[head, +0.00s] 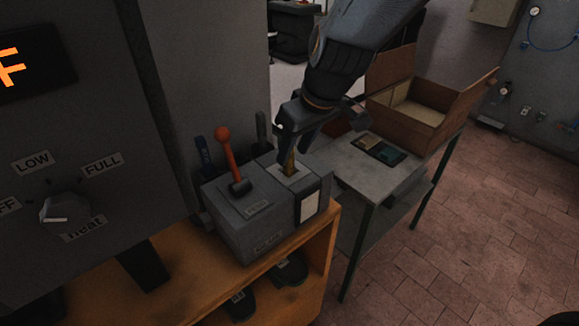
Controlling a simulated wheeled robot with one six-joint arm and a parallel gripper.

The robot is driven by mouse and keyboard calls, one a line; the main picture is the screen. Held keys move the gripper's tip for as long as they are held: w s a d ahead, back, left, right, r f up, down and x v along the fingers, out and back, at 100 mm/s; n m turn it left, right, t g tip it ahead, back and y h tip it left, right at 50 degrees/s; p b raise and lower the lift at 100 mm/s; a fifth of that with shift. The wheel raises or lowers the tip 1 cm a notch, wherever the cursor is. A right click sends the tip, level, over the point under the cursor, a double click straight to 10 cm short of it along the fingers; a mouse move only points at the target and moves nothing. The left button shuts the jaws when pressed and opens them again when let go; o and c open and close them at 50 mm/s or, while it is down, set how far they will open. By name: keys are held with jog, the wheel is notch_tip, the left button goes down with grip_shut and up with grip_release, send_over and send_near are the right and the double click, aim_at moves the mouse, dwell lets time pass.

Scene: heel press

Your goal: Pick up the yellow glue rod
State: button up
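The yellow glue rod (290,162) is a short, dull yellow stick. It stands roughly upright at the pale square on top of the grey box. My gripper (293,147) points down over this spot, its fingers at the upper part of the rod. The fingers partly cover the rod's top. I cannot tell whether they touch it or are closed on it.
The grey box (245,222) with a red-knobbed lever (227,150) stands on a wooden shelf unit (312,262). The lever is close to the left of my gripper. A grey table (345,170) behind holds an open cardboard box (415,110). A heat-dial panel (90,130) stands left.

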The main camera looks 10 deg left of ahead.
aim_at(288, 168)
jog(key=x, duration=0.2)
jog(key=p+x, duration=0.1)
jog(key=x, duration=0.1)
jog(key=shift+w+a+r, duration=0.1)
jog(key=shift+a, duration=0.1)
jog(key=shift+c, duration=0.2)
grip_shut()
